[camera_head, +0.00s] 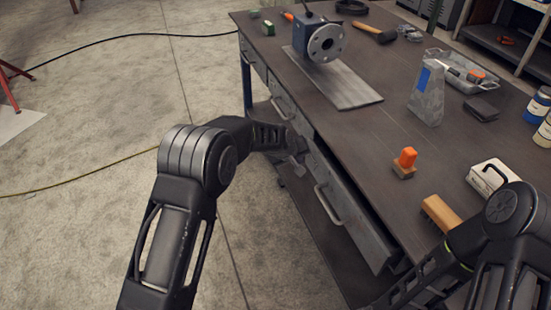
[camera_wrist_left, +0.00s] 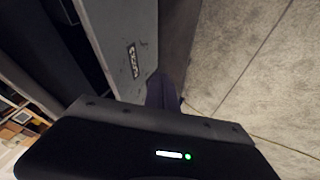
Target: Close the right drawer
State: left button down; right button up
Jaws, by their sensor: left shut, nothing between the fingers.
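The right drawer (camera_head: 345,211) is a grey metal drawer in the workbench's long side, pulled out so that a dark gap shows behind its front. A bar handle (camera_head: 328,205) is on its front. My left gripper (camera_head: 298,149) is shut and empty at the drawer's far end; I cannot tell if it touches.
Other drawers lie farther along the same side. Open concrete floor (camera_head: 90,110) is on the left, with cables across it.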

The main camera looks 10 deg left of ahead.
pick_arm(q)
jog(key=v, duration=1)
jog(key=shift+s+a, duration=0.35)
jog(key=shift+a, duration=0.1)
pick_arm(e)
jog(key=shift+s+a+f, duration=0.2)
jog(key=shift+s+f, duration=0.05)
jog(key=shift+f, duration=0.15)
